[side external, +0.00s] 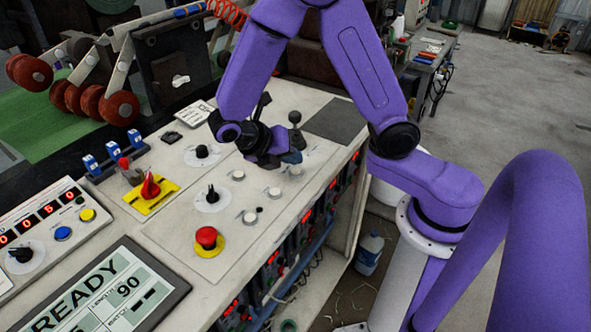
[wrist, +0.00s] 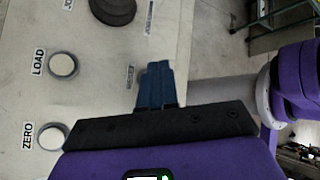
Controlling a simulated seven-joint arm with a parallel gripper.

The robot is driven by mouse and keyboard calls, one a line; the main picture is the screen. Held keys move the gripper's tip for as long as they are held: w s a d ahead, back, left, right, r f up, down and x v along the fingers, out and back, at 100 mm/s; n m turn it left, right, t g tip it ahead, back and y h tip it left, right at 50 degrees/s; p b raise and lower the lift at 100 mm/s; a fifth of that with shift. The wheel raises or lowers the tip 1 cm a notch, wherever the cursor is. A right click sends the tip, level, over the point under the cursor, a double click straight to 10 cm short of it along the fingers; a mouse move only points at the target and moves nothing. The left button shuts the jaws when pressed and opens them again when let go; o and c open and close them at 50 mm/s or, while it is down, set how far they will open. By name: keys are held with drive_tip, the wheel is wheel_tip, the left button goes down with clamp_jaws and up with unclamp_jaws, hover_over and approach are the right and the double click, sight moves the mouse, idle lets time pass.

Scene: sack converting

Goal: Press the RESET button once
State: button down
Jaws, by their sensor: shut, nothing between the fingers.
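My gripper (side external: 291,157) hangs low over the panel's right part in the side view, fingers pointing down. In the wrist view its blue fingers (wrist: 155,85) are together with nothing between them. A small pale label (wrist: 130,76) lies just left of the fingertips; I cannot read it surely as RESET. A whitish edge shows at the fingertips, and any button there is mostly hidden by them. In the side view a white round button (side external: 295,171) is right below the fingertips; contact cannot be told. The RESET button cannot be identified by its lettering.
The LOAD button (wrist: 63,65) and ZERO button (wrist: 52,136) are left of the fingers. A black joystick (side external: 295,118) stands behind my gripper. A red mushroom button (side external: 206,237), a red rotary switch (side external: 150,186) and a READY screen (side external: 118,290) are farther left.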

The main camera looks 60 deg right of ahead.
sight(292, 172)
drive_tip(key=shift+r, duration=2.45)
drive_tip(key=s+a+m+t+y, duration=0.1)
drive_tip(key=s+m+y, duration=0.3)
drive_tip(key=s, duration=0.4)
drive_tip(key=s+a+r+m+t+y, duration=0.1)
drive_tip(key=s+a+m+t+y, duration=0.1)
drive_tip(key=s+m+y, duration=0.3)
drive_tip(key=shift+s+r+m, duration=0.3)
drive_tip(key=shift+s+m, duration=0.6)
drive_tip(key=shift+s, duration=0.65)
